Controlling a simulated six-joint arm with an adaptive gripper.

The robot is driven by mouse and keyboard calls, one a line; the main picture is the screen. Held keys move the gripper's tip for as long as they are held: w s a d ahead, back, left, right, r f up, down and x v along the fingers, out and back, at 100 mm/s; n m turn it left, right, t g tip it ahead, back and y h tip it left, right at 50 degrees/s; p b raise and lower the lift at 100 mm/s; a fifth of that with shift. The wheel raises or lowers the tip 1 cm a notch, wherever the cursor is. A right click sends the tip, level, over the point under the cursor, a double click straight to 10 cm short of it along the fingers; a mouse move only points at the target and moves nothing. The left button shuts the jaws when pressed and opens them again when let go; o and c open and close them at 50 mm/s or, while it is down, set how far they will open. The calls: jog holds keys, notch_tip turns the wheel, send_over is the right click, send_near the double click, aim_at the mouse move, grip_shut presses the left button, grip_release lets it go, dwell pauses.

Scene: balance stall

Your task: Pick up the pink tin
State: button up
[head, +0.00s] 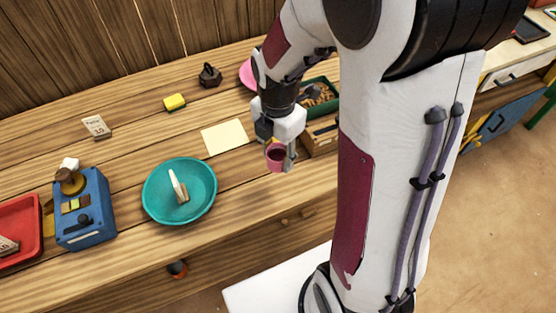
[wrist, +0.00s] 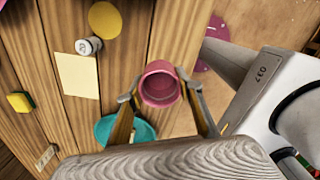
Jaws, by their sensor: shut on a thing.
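The pink tin (wrist: 159,88) is a small open-topped cup, seen from above in the wrist view with its inside empty. It also shows in the head view (head: 275,157) near the front edge of the counter. My gripper (wrist: 162,97) is shut on the pink tin, with one finger on each side of it. In the head view my gripper (head: 278,153) points down with the tin between its fingers. I cannot tell for sure how far the tin is above the counter.
A teal bowl (head: 152,205) holding small items stands left of the tin. A cream sheet (head: 224,137) lies behind it. A wooden box (head: 318,139) and green tray (head: 333,94) are close on the right. A blue device (head: 93,222) and red tray (head: 35,213) stand far left.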

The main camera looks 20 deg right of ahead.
jog(key=shift+r, duration=0.7)
